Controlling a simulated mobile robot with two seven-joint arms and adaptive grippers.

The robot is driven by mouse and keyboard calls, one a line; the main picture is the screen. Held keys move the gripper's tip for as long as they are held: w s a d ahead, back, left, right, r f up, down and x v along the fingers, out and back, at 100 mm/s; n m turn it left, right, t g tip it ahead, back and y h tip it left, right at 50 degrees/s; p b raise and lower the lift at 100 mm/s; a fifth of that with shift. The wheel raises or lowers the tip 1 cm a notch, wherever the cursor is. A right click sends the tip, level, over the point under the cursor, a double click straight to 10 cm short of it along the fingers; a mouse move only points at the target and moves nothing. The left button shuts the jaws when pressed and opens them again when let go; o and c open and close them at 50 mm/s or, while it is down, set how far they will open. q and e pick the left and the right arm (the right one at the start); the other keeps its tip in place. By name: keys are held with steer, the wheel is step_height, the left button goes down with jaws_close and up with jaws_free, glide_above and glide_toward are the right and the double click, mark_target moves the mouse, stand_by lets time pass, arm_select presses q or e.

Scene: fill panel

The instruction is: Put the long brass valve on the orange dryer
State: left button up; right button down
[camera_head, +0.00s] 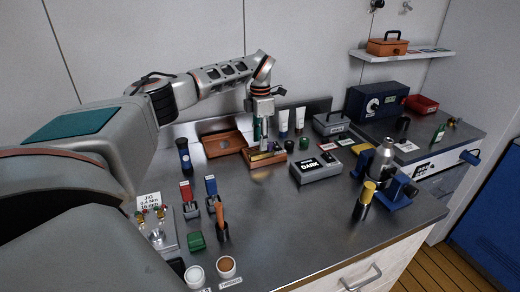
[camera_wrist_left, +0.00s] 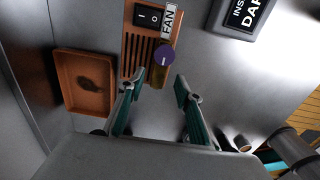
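The orange dryer (camera_head: 266,160) is a low box on the bench in the head view. In the left wrist view the dryer (camera_wrist_left: 135,50) shows dark slots and a black switch labelled FAN. My left gripper (camera_head: 262,139) is above the dryer. My right gripper is out of view.
An orange tray (camera_wrist_left: 59,103) with a brown patch lies left of the dryer. White tubes (camera_head: 283,122) stand behind. A jig (camera_head: 158,246) holds small valves at the front left.

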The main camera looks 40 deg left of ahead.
mark_target(260, 153)
arm_select(q)
step_height(260, 153, up, 7)
steer(key=shift+r, duration=0.15)
steer(key=shift+d, duration=0.1)
stand_by(0.6)
